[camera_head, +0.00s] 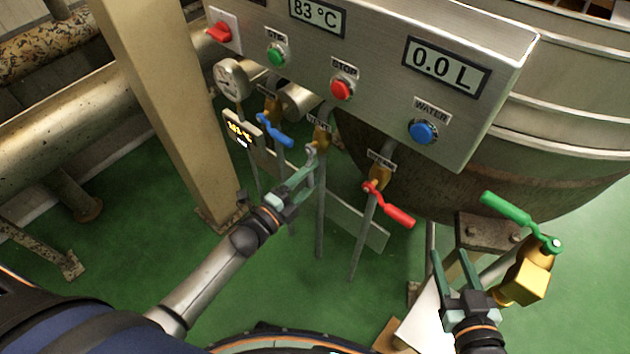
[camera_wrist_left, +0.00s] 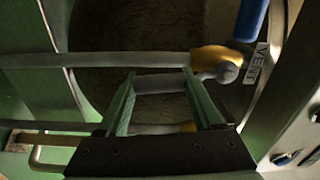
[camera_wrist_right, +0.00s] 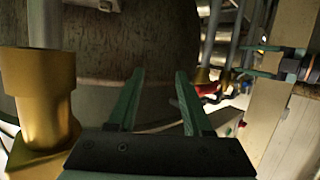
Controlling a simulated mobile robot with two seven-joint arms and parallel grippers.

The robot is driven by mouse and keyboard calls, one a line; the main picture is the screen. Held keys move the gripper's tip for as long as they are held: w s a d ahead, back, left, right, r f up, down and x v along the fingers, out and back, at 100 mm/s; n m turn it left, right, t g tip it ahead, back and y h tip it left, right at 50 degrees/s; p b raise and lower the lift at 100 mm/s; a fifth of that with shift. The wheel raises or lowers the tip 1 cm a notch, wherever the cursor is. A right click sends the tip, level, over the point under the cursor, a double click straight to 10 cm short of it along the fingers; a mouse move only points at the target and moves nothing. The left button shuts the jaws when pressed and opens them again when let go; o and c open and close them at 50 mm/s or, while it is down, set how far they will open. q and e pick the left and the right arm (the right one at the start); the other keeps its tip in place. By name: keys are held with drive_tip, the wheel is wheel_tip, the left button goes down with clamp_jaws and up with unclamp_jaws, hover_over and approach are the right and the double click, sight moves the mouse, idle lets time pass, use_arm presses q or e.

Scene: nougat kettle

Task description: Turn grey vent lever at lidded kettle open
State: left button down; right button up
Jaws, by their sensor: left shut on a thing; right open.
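The grey vent lever (camera_head: 311,151) sits on a brass valve below the VENT label, under the control panel. My left gripper (camera_head: 309,172) reaches up to it from below. In the left wrist view the grey lever (camera_wrist_left: 160,83) lies across between the two green fingers, which are shut on it, beside the brass valve and VENT label. The kettle (camera_head: 570,90) is the large metal vessel behind the panel at the right; its lid cannot be made out. My right gripper (camera_head: 453,262) is open and empty, left of a brass valve with a green handle.
A blue lever (camera_head: 275,130) is just left of the vent valve and a red lever (camera_head: 392,208) is to its right. The green-handled valve (camera_head: 525,275) stands near my right gripper. A beige post (camera_head: 165,110) rises left of my left arm. The steel control panel (camera_head: 385,50) hangs above.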

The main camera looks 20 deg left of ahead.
use_arm(q)
drive_tip(key=shift+w+a+f+m, duration=0.15)
drive_tip(key=shift+a+m, duration=0.3)
drive_tip(key=shift+m, duration=0.25)
use_arm(e)
drive_tip(key=shift+w+r+t, duration=0.25)
drive_tip(key=shift+r+t, duration=0.05)
drive_tip(key=shift+r, duration=0.45)
drive_tip(key=shift+w+r+t, duration=0.2)
drive_tip(key=shift+r+t, duration=0.1)
drive_tip(key=shift+r, duration=0.4)
use_arm(q)
drive_tip(key=shift+c, duration=0.2)
unclamp_jaws()
drive_tip(key=shift+s+a, duration=0.1)
drive_tip(key=shift+s, duration=0.1)
drive_tip(key=p+v, duration=0.1)
drive_tip(key=v, duration=1.1)
use_arm(e)
drive_tip(key=s+f+g, duration=0.4)
drive_tip(key=f, duration=0.5)
drive_tip(key=shift+m+h, duration=0.3)
drive_tip(key=shift+m, duration=0.1)
